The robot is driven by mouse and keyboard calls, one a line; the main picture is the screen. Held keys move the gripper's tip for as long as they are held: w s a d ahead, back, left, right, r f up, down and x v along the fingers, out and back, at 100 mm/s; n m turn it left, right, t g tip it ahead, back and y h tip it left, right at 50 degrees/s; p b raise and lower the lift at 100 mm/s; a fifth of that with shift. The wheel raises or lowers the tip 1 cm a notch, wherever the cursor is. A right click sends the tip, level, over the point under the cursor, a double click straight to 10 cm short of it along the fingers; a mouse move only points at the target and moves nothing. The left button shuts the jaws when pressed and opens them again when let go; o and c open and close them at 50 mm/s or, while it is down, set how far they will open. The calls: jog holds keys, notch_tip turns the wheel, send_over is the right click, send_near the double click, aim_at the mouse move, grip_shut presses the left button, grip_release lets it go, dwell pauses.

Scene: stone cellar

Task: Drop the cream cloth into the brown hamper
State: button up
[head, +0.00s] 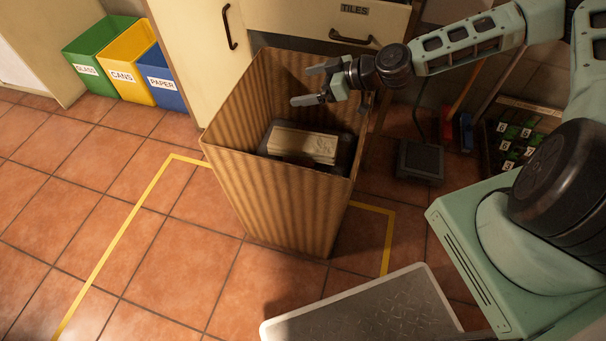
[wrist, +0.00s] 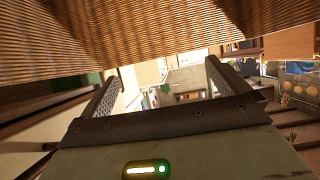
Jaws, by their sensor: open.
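The brown hamper (head: 265,200) stands upright on the tiled floor, open at the top, with a ribbed surface. A folded cream cloth (head: 303,144) lies inside it, below the rim, on something dark. My gripper (head: 302,86) is open and empty over the hamper's back right part, apart from the cloth. In the wrist view my gripper (wrist: 158,84) has its two fingers wide apart with nothing between them. The hamper's ribbed wall (wrist: 150,30) fills the top of that view; the cloth does not show there.
Green, yellow and blue bins (head: 122,68) stand at the back left. Cabinets with drawers (head: 340,20) are behind the hamper. A dark grey box (head: 420,160) sits on the floor to the right. Yellow tape (head: 118,240) marks the floor; the left floor is clear.

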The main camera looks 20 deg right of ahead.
jog(key=p+v, duration=0.2)
jog(key=v, duration=1.5)
jog(key=shift+s+d+r, duration=0.1)
jog(key=shift+d+r, duration=0.05)
jog(key=s+a+f+g+h, duration=0.1)
jog(key=s+a+g+h, duration=0.8)
jog(key=s+a, duration=0.45)
jog(key=s+a+r+m+t, duration=0.1)
jog(key=s+a+r+m, duration=0.15)
jog(key=s+r, duration=0.3)
jog(key=s+a+r+m, duration=0.1)
jog(key=s+a+r, duration=0.3)
jog(key=r, duration=0.3)
notch_tip(320, 180, up, 19)
jog(key=p, duration=1.9)
jog(key=shift+s+h+p, duration=0.25)
jog(key=shift+h+p, duration=0.1)
jog(key=shift+h, duration=0.05)
